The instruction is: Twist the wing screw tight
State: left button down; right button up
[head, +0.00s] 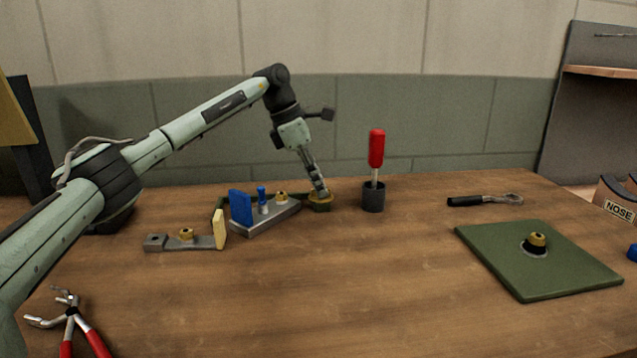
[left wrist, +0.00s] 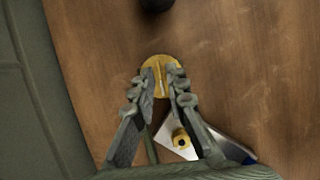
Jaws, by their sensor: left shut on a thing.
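The brass-coloured wing screw (head: 321,203) sits at the back middle of the table, at the end of a dark green piece. In the left wrist view its round yellow disc (left wrist: 154,62) shows with a thin upright wing across its middle. My left gripper (head: 320,192) reaches down onto it from above, slightly tilted. In the left wrist view the fingertips of my left gripper (left wrist: 162,81) are on either side of the wing and shut on it. The fingers hide part of the screw, and its thread is not visible. My right gripper is not in view.
A grey bracket with a blue block (head: 241,207) stands close left of the screw. A dark cup (head: 373,197) holding a red screwdriver (head: 376,148) is close right. A wrench (head: 485,200), a green panel (head: 500,262) and pliers (head: 70,318) lie farther off. The front middle is clear.

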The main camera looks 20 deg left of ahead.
pick_arm(q)
jog(key=m+g, duration=0.1)
jog(key=m, duration=0.3)
jog(key=shift+w+g+h, duration=0.15)
jog(key=shift+g+h, duration=0.15)
jog(key=shift+g, duration=0.1)
jog(key=shift+m+g, duration=0.6)
jog(key=shift+m, duration=1.3)
jog(key=c, duration=1.6)
grip_release()
